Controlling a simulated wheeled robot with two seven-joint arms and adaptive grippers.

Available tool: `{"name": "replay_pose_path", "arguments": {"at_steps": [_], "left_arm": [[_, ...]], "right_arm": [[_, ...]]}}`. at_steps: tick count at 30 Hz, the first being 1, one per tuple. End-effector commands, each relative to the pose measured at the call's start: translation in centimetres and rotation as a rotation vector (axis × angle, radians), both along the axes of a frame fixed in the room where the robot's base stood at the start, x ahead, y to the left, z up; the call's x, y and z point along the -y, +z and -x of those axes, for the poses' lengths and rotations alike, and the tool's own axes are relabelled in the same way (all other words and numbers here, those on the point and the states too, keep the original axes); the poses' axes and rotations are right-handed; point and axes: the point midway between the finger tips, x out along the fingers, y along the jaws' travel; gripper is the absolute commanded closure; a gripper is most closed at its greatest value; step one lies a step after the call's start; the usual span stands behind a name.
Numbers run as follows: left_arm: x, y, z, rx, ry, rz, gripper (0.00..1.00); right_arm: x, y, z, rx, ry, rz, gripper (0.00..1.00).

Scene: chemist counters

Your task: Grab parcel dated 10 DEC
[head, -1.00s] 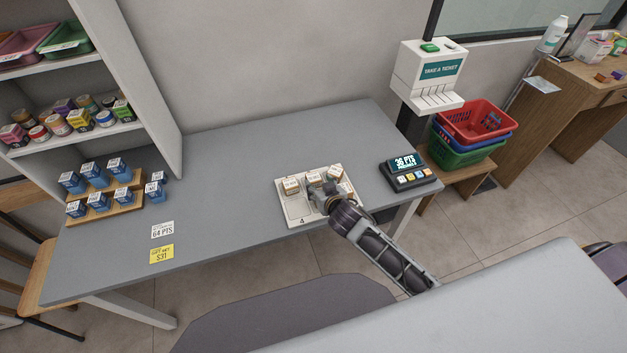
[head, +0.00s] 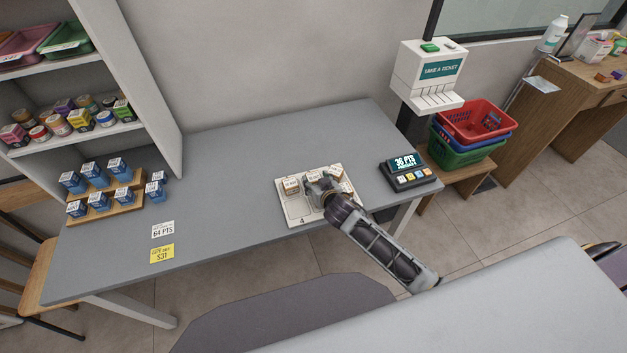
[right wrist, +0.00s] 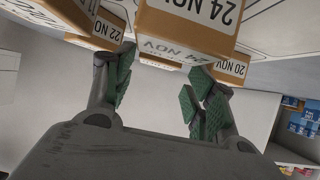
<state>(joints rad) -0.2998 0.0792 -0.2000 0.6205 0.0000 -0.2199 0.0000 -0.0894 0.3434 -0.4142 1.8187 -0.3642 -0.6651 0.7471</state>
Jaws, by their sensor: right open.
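Small tan parcels with white date labels stand on a white tray (head: 297,213). In the head view one parcel (head: 291,185) is at the left and another (head: 337,171) at the right; their dates are too small to read. My right gripper (head: 320,186) is over the tray and partly hides the middle. In the right wrist view the gripper (right wrist: 160,88) is open, its green pads on either side of a parcel marked 24 NOV (right wrist: 190,22). Parcels marked 22 NOV (right wrist: 106,30) and 20 NOV (right wrist: 232,66) flank it. No 10 DEC label is readable. My left gripper is not in view.
The grey table (head: 240,170) is clear left of the tray. A points terminal (head: 409,172) stands to the right. A ticket dispenser (head: 430,75) and stacked baskets (head: 470,130) are beyond.

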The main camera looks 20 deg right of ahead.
Motion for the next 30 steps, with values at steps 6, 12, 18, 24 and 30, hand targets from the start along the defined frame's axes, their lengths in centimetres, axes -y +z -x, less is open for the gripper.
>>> {"name": "replay_pose_path", "arguments": {"at_steps": [6,12,18,24,30], "left_arm": [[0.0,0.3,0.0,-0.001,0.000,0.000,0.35],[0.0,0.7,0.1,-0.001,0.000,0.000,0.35],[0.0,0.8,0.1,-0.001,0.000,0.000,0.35],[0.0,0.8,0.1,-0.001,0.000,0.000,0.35],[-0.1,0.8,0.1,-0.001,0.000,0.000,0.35]], "right_arm": [[0.1,-0.4,-1.1,0.001,0.000,0.001,0.45],[0.2,-1.1,-2.4,0.001,0.000,0.001,0.45],[0.1,-1.9,-3.6,0.000,0.000,0.001,0.45],[0.1,-2.3,-4.3,0.001,0.000,0.000,0.45],[0.1,-2.4,-4.4,0.000,0.000,0.000,0.45]]}}
